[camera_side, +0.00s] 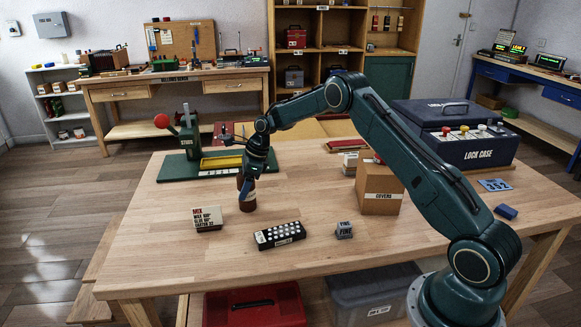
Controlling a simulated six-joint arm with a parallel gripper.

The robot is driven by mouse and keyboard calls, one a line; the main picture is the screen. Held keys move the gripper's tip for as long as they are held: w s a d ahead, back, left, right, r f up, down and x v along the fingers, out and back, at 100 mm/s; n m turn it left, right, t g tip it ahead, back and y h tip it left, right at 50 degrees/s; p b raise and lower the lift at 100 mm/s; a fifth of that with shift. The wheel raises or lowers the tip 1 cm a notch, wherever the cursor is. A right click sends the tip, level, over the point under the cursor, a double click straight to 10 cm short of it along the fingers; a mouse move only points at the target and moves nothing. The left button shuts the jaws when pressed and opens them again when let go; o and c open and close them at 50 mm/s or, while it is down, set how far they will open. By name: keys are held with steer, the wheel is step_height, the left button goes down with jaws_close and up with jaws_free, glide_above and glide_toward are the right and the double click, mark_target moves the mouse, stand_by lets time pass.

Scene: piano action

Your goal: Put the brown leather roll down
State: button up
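My gripper (245,178) points down over the left-middle of the wooden table. A small dark brown upright piece (247,200) with a pale patch shows directly below and behind the fingertips. It looks like a bottle or a short roll, and I cannot tell which. Its lower end seems to be at or near the tabletop. The fingers overlap its upper part, so I cannot tell whether they grip it or only stand in front of it. No other brown leather roll is clear in this view.
Nearby on the table (180,262) are a labelled box (208,219), a black block with white dots (279,236) and a small grey block (344,230). A cardboard box (379,193) and a lock case (455,140) stand right. A green press (187,140) stands behind left. The front left is clear.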

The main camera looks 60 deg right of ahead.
steer(key=shift+r, duration=0.1)
steer(key=v, duration=1.2)
steer(key=shift+r, duration=0.1)
stand_by(0.4)
steer(key=s+a+r+n+t+h, duration=0.1)
steer(key=s+a+r+n, duration=0.5)
steer(key=s+r, duration=0.2)
steer(key=s+a+r+n+h, duration=0.1)
steer(key=s+a+r+n, duration=0.55)
steer(key=s+r, duration=0.2)
steer(key=s+a+f+n, duration=0.1)
steer(key=s+n, duration=0.6)
steer(key=s, duration=0.5)
steer(key=s+a+f+n+t+h, duration=0.1)
steer(key=s+n, duration=0.6)
steer(key=s, duration=0.5)
steer(key=shift+s+a+f, duration=0.35)
steer(key=shift+f, duration=0.05)
